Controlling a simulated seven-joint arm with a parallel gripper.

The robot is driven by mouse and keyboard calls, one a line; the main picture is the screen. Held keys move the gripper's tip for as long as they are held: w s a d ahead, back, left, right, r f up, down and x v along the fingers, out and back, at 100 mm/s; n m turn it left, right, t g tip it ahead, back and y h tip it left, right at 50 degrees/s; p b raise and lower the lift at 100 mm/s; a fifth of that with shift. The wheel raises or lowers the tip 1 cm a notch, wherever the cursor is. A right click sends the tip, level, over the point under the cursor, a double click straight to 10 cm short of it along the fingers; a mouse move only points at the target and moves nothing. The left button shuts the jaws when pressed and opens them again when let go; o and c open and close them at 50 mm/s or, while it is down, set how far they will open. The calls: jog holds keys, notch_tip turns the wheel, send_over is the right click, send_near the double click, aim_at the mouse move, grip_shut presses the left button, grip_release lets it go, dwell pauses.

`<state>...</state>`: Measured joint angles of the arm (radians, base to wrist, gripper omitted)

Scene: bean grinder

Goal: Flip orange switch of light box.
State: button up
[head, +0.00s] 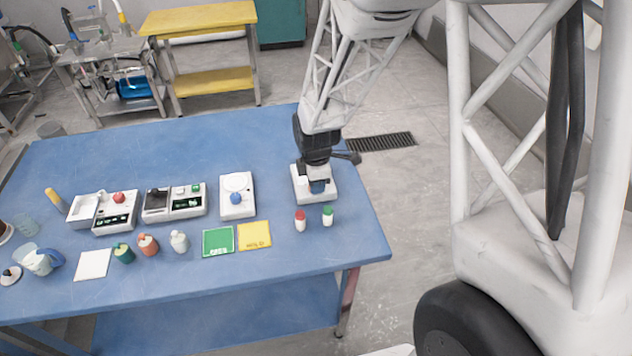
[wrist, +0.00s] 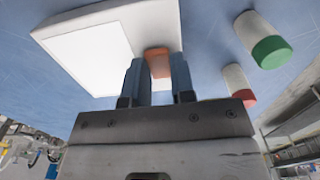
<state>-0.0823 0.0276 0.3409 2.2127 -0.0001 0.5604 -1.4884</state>
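The light box (wrist: 90,45) is a white box with a bright square top in the wrist view. In the head view the light box (head: 302,191) stands near the table's right end, partly covered by my gripper. Its orange switch (wrist: 158,66) shows between my two blue fingers. My gripper (wrist: 158,78) is open, one finger on each side of the switch, with a gap between them. In the head view my gripper (head: 317,185) points down over the box. I cannot tell whether the fingers touch the switch or box.
A red-capped bottle (head: 300,222) and a green-capped bottle (head: 328,216) stand close in front of the box. A white device with a blue knob (head: 237,205) is to its left. Green (head: 218,238) and yellow (head: 254,232) cards lie nearby. The back of the blue table (head: 190,140) is clear.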

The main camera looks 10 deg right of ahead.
grip_shut()
dwell(0.8)
jog(key=o, duration=0.6)
grip_release()
jog(key=shift+r, duration=0.15)
jog(key=shift+r, duration=3.75)
